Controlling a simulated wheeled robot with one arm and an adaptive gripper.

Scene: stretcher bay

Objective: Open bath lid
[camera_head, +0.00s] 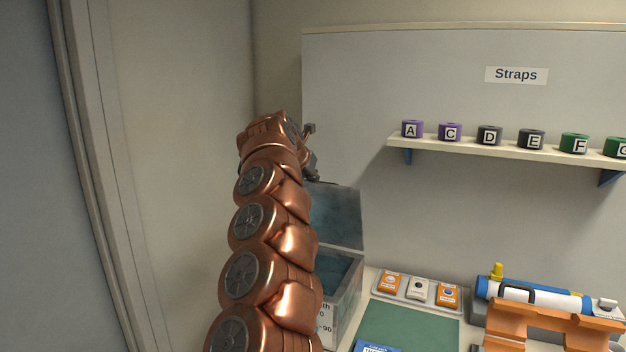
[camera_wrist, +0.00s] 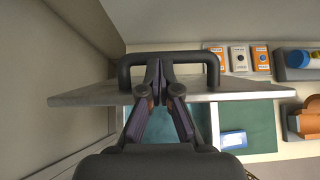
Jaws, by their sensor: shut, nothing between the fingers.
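The bath (camera_head: 347,300) is a box with a printed label on its front, partly hidden behind my arm. Its grey lid (camera_head: 338,215) stands raised, roughly upright, at the back, and the teal inside (camera_head: 338,268) shows below. In the wrist view the lid (camera_wrist: 85,94) is seen nearly edge-on, with a black bar handle (camera_wrist: 190,57) along it. My gripper (camera_wrist: 158,62) is shut and empty, its fingertips at the middle of the handle bar. Whether they touch the bar I cannot tell. In the head view my arm hides most of the gripper.
Right of the bath lie a green mat (camera_head: 408,326), a tray (camera_head: 419,290) with orange and white devices, and an orange stand (camera_head: 545,325) near a blue-and-white roll (camera_head: 535,294). A strap shelf (camera_head: 500,148) is on the back wall. A wall (camera_head: 170,180) stands close on the left.

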